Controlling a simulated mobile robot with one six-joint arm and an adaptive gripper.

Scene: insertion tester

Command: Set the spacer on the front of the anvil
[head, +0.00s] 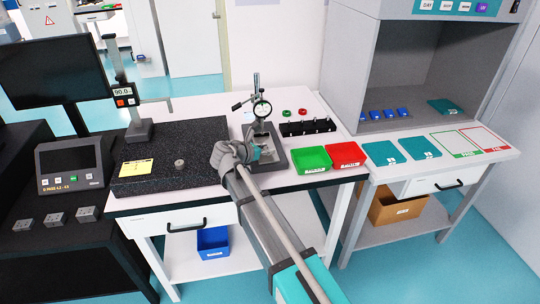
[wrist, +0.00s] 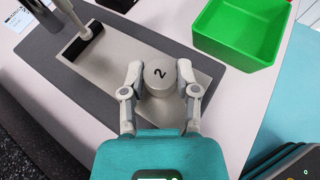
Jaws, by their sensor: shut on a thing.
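In the wrist view my gripper (wrist: 158,80) is shut on the spacer, a short light-grey cylinder (wrist: 158,72) marked "2" on top. The spacer is over the near part of the anvil, a light-grey plate (wrist: 115,62) on a darker grey base (wrist: 48,60). I cannot tell whether the spacer touches the plate. In the head view my gripper (head: 238,152) is at the stand with the dial gauge (head: 262,109) and covers part of its base (head: 276,160). The spacer cannot be made out there.
A green bin (head: 311,159) and a red bin (head: 346,155) stand right of the stand. A black rack (head: 307,127) is behind them. A small grey round piece (head: 179,164) and a yellow note (head: 136,168) lie on the dark granite plate (head: 200,135) at left.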

